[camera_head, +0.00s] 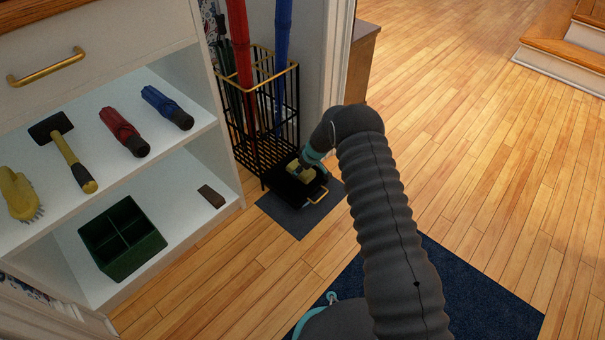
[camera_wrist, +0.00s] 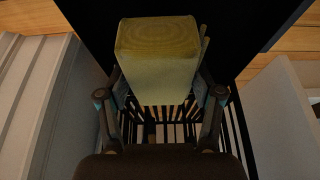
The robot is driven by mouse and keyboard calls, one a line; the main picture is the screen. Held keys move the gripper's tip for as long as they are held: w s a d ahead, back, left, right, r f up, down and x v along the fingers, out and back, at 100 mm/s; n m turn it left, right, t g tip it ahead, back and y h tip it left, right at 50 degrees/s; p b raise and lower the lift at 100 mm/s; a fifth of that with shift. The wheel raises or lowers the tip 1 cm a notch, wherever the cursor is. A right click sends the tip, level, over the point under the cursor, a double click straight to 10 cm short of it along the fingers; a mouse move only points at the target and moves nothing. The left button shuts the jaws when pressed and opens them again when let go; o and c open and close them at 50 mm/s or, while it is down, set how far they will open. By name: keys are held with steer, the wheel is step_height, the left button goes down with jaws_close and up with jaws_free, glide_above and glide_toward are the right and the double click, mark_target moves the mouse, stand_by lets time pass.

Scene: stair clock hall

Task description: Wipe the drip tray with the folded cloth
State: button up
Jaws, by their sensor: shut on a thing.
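The folded cloth (camera_head: 298,169) is a pale yellow block at the umbrella stand's foot. It also shows large in the wrist view (camera_wrist: 157,62), between the two fingers. My gripper (camera_wrist: 160,92) is shut on the cloth; in the head view my gripper (camera_head: 307,168) is partly hidden by its own wrist. The drip tray (camera_head: 283,187) is black with a brass handle (camera_head: 318,195) and sticks out from the stand's base. In the wrist view the dark tray (camera_wrist: 235,45) lies behind the cloth. I cannot tell whether the cloth touches it.
The black wire umbrella stand (camera_head: 262,152) holds a red umbrella (camera_head: 240,65) and a blue one (camera_head: 282,50). A grey mat (camera_head: 300,218) lies under the tray. The white shelf (camera_head: 180,175) stands close on the left. Wood floor (camera_head: 470,150) is clear on the right.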

steer(key=shift+r+p, duration=0.3)
steer(key=shift+r, duration=1.75)
